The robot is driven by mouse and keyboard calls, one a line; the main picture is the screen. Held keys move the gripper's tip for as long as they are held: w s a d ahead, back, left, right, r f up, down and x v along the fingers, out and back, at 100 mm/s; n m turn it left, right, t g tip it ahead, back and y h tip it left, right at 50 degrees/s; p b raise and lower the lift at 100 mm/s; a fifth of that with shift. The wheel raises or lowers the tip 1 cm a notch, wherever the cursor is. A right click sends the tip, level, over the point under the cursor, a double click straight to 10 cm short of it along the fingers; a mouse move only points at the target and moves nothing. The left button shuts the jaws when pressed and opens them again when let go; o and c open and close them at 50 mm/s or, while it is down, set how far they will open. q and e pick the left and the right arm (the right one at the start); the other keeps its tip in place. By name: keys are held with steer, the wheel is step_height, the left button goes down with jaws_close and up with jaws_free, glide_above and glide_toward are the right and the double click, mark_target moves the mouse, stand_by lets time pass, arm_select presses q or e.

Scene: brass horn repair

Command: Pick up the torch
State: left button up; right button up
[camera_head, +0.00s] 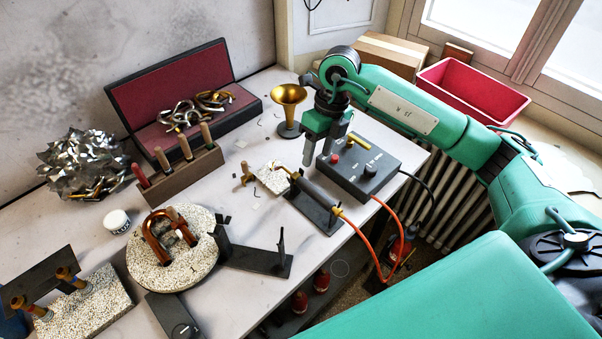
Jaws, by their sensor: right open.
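The torch (317,193) is a dark cylindrical handle with a thin brass nozzle at its upper left end and an orange hose at its lower right end. It lies on a dark stand (325,226) near the table's right edge. My right gripper (318,158) is open and empty, pointing down above and behind the torch, beside the control box. It appears apart from the torch. My left gripper is not in view.
A dark control box (368,170) with knobs stands right of the torch. A brass horn bell (288,98) stands behind. A small pale block (270,178) lies by the nozzle. The orange hose (372,249) loops over the table edge. A round speckled slab (150,272) lies left.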

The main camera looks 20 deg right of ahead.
steer(key=p, duration=0.2)
glide_above(314, 188)
steer(key=f, duration=0.6)
steer(key=shift+w+d+f, duration=0.3)
steer(key=shift+d+f, duration=0.05)
steer(key=shift+d, duration=0.05)
steer(key=shift+a+f, duration=0.1)
steer(key=shift+f, duration=0.3)
steer(key=shift+p+x, duration=0.75)
steer(key=shift+x, duration=0.2)
steer(key=shift+p+x, duration=0.5)
steer(key=shift+x, duration=0.75)
steer(key=shift+s+f, duration=0.1)
steer(key=shift+f, duration=0.5)
steer(key=c, duration=1)
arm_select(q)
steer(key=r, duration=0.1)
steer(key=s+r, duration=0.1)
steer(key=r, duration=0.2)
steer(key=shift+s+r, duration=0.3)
arm_select(e)
steer(key=shift+c, duration=0.2)
